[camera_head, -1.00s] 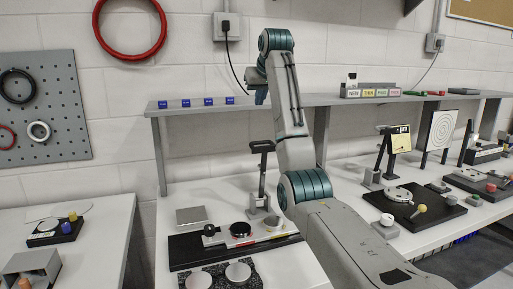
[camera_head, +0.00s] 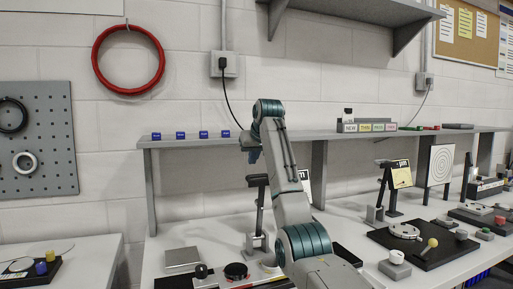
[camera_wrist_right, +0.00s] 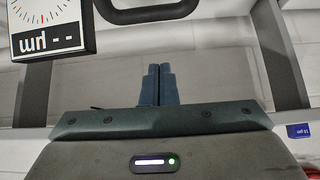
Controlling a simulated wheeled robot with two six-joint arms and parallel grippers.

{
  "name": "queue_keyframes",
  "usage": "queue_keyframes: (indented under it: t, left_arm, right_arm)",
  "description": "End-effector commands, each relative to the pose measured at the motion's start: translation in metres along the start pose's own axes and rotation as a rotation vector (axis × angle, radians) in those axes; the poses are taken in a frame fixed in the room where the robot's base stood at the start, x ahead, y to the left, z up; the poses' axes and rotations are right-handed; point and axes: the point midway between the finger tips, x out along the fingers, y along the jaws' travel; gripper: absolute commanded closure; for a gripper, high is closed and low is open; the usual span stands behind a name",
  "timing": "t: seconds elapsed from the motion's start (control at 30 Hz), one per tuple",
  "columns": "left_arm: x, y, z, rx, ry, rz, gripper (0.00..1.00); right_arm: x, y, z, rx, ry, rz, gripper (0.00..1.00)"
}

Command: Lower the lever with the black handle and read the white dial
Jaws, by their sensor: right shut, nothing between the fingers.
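A dark curved bar (camera_wrist_right: 148,12), apparently the handle, crosses the top of that view. In the head view my arm hides most of the dial (camera_head: 304,174).
A grey shelf (camera_head: 215,140) with small blue blocks (camera_head: 180,135) runs behind the lever. A black knob (camera_head: 201,271) and a grey plate (camera_head: 183,257) are on the bench at its left. Other fixtures, including a yellow-topped stand (camera_head: 400,174), are to the right.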

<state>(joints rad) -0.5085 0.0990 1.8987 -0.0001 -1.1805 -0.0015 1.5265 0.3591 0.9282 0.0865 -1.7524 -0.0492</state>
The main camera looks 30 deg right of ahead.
Motion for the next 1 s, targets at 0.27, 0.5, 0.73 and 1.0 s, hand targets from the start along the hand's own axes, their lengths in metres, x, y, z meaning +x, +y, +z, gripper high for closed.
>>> queue_keyframes:
  t: [0.27,0.5,0.73,1.0]
  left_arm:
    - [0.006,0.000,0.002,-0.001,-0.003,0.000,0.64]
    - [0.000,0.000,0.000,0.000,0.001,0.000,0.64]
    - [-0.002,0.000,-0.001,0.001,0.003,-0.001,0.64]
    - [-0.002,0.000,-0.001,0.001,0.002,-0.001,0.64]
  right_arm:
    - [0.018,0.001,0.015,0.000,0.003,0.001,1.00]
    - [0.011,0.001,0.033,0.001,0.002,0.001,1.00]
    - [0.009,0.000,0.038,0.000,0.000,0.000,1.00]
    - [0.009,0.000,0.038,0.000,0.002,0.000,1.00]
